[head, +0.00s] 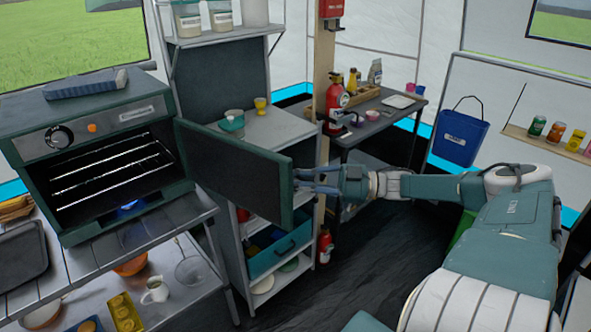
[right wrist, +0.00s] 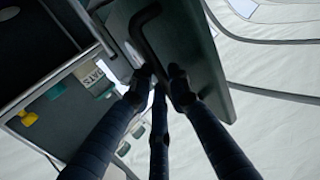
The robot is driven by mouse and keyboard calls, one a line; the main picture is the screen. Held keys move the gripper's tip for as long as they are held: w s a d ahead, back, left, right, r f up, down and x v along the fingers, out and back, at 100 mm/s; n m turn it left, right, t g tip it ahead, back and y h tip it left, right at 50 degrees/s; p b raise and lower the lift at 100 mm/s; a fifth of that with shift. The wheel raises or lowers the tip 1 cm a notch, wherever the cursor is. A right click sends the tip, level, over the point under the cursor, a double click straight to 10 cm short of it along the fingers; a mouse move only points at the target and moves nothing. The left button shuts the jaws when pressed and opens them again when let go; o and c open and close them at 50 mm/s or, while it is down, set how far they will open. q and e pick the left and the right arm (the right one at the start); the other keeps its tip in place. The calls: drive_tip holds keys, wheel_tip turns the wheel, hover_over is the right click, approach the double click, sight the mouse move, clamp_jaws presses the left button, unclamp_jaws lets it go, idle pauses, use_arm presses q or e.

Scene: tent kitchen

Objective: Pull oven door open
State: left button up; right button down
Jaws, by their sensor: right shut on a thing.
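The dark green oven (head: 95,125) stands on a slatted metal shelf unit at the left, and its cavity with wire racks is exposed. Its door (head: 235,165) stands wide open, swung out to the right from the oven's right side, with the dark inner face showing. My right gripper (head: 318,182) is at the door's free edge, on its outer side. In the right wrist view my right gripper's dark fingers (right wrist: 158,82) are shut on the dark bar handle (right wrist: 138,28) on the door. The head view hides the handle behind the door. My left gripper is out of view.
A metal shelf unit (head: 262,128) with a cup and bowl stands behind the door. A wooden post with a red fire extinguisher (head: 335,108) rises near my right gripper. A side table (head: 385,125) is behind it. Dark floor (head: 365,265) is clear in front.

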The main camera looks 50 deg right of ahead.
drive_tip(key=c, duration=2)
unclamp_jaws()
drive_tip(key=shift+w+r, duration=0.25)
drive_tip(key=shift+r, duration=0.2)
drive_tip(key=o, duration=0.4)
drive_tip(key=shift+w+a+f, duration=0.15)
drive_tip(key=shift+w, duration=0.1)
drive_tip(key=v, duration=1.2)
drive_tip(key=shift+a+f, duration=0.1)
drive_tip(key=shift+f, duration=0.1)
